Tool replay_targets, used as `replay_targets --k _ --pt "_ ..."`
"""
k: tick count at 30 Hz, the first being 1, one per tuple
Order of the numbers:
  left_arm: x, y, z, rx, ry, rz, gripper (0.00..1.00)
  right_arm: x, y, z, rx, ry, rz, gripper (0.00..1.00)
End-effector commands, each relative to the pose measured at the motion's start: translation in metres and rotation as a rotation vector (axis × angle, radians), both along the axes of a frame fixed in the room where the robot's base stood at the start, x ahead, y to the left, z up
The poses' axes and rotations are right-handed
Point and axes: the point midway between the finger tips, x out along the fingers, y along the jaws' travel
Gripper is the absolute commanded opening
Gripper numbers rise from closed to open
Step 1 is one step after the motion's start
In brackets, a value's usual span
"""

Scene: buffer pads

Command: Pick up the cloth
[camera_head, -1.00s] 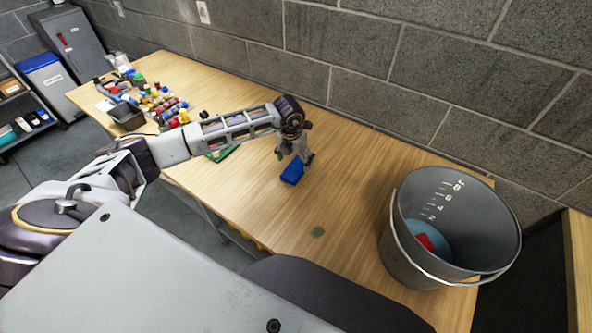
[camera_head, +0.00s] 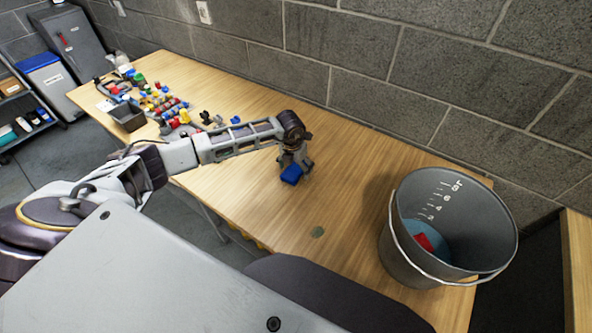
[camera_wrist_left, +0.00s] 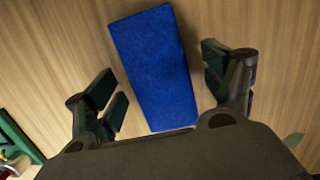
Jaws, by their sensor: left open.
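The blue cloth (camera_head: 291,174) lies on the wooden table and looks like a thick folded rectangle. In the left wrist view the cloth (camera_wrist_left: 155,68) lies lengthwise between the two fingers. My left gripper (camera_head: 294,165) is right above the cloth, pointing down. In the left wrist view the left gripper (camera_wrist_left: 165,92) is open, with one finger on each side of the cloth and a gap to both. I cannot tell how far the fingertips are above the table. My right gripper is not in view.
A grey bucket (camera_head: 405,255) with a blue and red content stands at the right of the table (camera_head: 345,205). A dark tray (camera_head: 128,116) and several small coloured parts lie at the far left. A block wall (camera_head: 370,60) stands behind.

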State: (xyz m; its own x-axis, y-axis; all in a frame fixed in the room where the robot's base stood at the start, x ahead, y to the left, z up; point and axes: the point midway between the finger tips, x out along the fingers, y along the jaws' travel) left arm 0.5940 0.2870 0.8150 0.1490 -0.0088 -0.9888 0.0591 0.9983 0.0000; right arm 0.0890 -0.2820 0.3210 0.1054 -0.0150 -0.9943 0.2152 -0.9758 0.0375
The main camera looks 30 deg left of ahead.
Motion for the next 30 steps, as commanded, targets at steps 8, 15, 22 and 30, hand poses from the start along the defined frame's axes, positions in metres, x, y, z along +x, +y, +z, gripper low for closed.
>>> replay_targets --k 8,15,22,30 --pt "-0.0001 -0.0002 0.0001 0.000 0.000 0.000 0.83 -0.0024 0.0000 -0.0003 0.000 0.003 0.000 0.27" --pt "-0.0001 -0.0002 0.0002 0.000 0.000 0.000 0.61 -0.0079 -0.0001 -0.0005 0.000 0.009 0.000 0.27" --pt "-0.0001 -0.0002 0.0004 0.000 0.000 0.000 0.34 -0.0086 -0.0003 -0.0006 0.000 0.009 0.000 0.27" --pt "0.0000 -0.0002 0.0017 0.000 0.000 0.000 0.34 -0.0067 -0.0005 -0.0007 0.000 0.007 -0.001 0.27"
